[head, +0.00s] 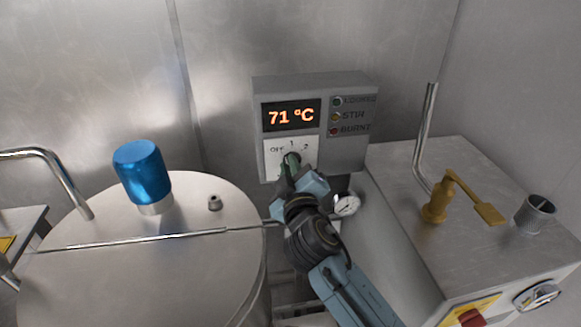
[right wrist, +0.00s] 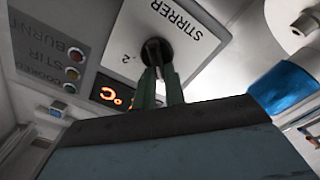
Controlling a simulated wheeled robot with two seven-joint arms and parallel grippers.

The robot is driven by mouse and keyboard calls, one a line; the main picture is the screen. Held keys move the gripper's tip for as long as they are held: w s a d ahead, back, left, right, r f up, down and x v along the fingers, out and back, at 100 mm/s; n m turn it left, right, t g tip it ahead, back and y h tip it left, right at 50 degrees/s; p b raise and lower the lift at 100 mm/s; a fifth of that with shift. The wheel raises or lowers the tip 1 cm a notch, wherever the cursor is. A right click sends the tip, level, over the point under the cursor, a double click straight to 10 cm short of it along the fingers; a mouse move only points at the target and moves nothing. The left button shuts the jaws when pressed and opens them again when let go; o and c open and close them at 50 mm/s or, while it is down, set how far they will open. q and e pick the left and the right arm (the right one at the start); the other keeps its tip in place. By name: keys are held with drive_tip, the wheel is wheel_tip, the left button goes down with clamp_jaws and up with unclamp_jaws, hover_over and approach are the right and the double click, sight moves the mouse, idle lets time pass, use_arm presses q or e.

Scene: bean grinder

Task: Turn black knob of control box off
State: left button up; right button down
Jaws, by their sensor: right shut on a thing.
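The grey control box (head: 348,150) is on the back wall in the head view, with an orange display (head: 291,115) reading 71 °C. Below the display is a white dial plate (head: 273,150) marked OFF, 1 and 2. The black knob (right wrist: 156,52) sits on this plate in the right wrist view, under the word STIRRER. My right gripper (head: 290,165) reaches the knob from below, its green fingers shut on it. The fingers and gripper hide most of the knob, so its exact setting is unclear. My left gripper is not in view.
A round metal vessel (head: 150,270) with a blue cap (head: 142,172) and a thin rod across its lid stands at left. A metal cabinet (head: 400,215) with a yellow lever (head: 437,205) stands at right. A round gauge (head: 346,205) is just below the box.

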drive_tip(key=c, duration=1.5)
unclamp_jaws()
drive_tip(key=shift+o, duration=0.2)
drive_tip(key=s+d+b, duration=0.2)
drive_tip(key=s, duration=1.1)
drive_tip(key=shift+d, duration=0.3)
